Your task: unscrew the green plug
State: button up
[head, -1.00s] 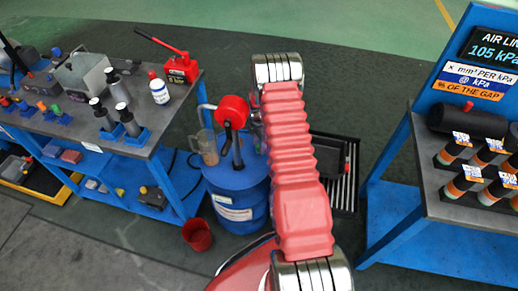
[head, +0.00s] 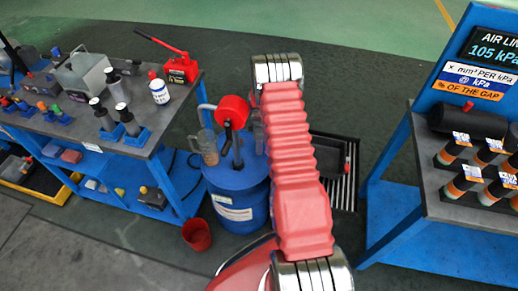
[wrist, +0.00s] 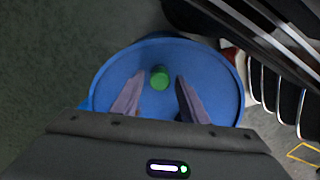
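The green plug (wrist: 160,77) is a small round cap on the blue top of the drum (wrist: 115,75) in the wrist view. My gripper (wrist: 160,82) is open, with one finger on each side of the plug in the picture. A gap shows between the plug and each finger, so neither appears to touch it. I cannot tell the height of the fingertips above the drum. In the head view the drum (head: 236,210) stands on the floor, partly behind my arm. The plug and my fingertips are hidden there.
A red pump head (head: 232,110) and a clear jug (head: 206,148) are at the drum. A workbench (head: 150,142) with bottles and tools stands left, a red bucket (head: 197,235) in front. A blue stand (head: 385,215) is right, beside a dark floor grate (head: 345,190).

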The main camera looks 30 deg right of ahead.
jog(key=shift+m, duration=0.3)
jog(key=m, duration=0.3)
jog(key=shift+m, duration=0.8)
jog(key=m, duration=0.2)
jog(key=shift+m, duration=1.6)
